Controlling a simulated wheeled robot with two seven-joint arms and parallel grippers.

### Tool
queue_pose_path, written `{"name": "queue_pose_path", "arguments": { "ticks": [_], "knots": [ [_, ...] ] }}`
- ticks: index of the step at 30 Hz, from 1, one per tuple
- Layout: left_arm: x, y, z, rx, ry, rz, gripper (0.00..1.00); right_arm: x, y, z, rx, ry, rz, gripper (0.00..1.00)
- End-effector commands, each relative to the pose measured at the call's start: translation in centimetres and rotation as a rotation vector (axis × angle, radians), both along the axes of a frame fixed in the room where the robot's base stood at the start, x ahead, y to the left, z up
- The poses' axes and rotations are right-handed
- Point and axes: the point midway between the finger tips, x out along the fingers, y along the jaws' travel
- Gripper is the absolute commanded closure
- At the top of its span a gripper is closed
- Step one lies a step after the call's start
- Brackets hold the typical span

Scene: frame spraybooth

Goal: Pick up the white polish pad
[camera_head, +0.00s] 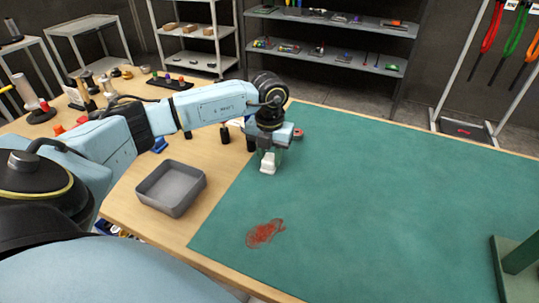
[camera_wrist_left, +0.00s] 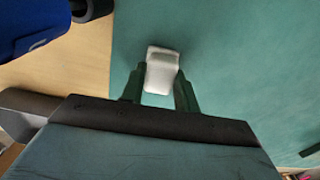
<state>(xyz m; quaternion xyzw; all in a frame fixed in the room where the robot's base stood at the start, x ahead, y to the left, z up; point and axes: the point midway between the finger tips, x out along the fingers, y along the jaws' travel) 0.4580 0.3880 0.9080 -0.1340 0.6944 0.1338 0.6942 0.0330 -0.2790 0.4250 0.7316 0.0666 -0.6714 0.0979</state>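The white polish pad (camera_head: 268,161) is a small block with a wider top, at the left part of the green mat (camera_head: 380,190). My left gripper (camera_head: 272,154) comes down over it from above. In the left wrist view the pad (camera_wrist_left: 161,70) sits between the two dark green fingers of the gripper (camera_wrist_left: 161,82). No gap shows between the fingers and its sides, so the gripper looks shut on it. Whether the pad rests on the mat or is slightly lifted cannot be told. My right gripper is in neither view.
A grey open tray (camera_head: 171,188) stands on the wooden table left of the mat. A red scribbled patch (camera_head: 265,233) marks the mat nearer me. A green stand (camera_head: 517,268) is at the lower right. The middle of the mat is clear.

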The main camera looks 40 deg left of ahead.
Motion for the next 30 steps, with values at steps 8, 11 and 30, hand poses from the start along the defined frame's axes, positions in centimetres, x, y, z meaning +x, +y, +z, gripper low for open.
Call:
{"name": "queue_pose_path", "arguments": {
  "ticks": [8, 11, 30],
  "knots": [
    [0.0, 0.0, 0.1, 0.0, -0.001, 0.0, 0.92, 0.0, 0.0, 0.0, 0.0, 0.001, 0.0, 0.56],
    [0.1, 0.0, 0.6, 0.0, -0.002, 0.0, 0.92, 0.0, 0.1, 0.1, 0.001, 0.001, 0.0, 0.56],
    [0.1, 0.0, 10.0, 0.0, -0.001, 0.0, 0.92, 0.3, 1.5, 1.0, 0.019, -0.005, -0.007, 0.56]
  ]
}}
